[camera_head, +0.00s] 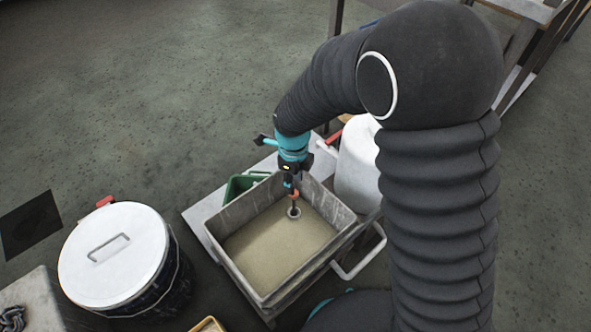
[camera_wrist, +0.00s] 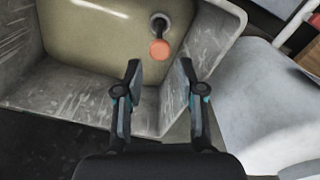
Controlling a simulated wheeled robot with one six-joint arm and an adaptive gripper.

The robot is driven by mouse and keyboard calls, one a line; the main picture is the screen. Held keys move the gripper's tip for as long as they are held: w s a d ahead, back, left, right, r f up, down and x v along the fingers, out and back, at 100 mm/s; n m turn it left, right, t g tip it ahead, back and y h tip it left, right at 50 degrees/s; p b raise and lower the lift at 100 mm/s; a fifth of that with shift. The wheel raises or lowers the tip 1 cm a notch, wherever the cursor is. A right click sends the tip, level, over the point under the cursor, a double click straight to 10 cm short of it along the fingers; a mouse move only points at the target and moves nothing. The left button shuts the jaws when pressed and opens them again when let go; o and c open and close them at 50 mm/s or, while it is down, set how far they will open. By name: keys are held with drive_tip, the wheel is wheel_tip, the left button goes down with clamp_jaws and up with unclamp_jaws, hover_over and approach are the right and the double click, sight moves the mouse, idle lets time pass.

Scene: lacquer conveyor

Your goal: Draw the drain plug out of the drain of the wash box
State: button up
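The wash box (camera_head: 233,262) is a grey, scuffed open box with a beige floor or liquid inside; its wall (camera_wrist: 90,97) also shows in the wrist view. The drain plug (camera_wrist: 159,49) has an orange round knob on a dark stem. The stem stands in a pale drain ring (camera_wrist: 159,17); the ring also shows in the head view (camera_head: 294,213). My gripper (camera_wrist: 160,66) is open, its fingers apart with nothing between them. In the wrist view the knob lies just beyond the fingertips, centred between them. In the head view my gripper (camera_head: 289,182) overlaps the knob (camera_head: 295,195), so contact is unclear there.
A green bin (camera_head: 240,184) sits behind the box. A white-lidded bucket (camera_head: 112,255) stands to the left. Open floor lies behind.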

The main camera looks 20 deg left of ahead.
sight(294, 211)
wheel_tip(294, 211, down, 11)
drive_tip(key=shift+f, duration=0.2)
idle(0.3)
clamp_jaws()
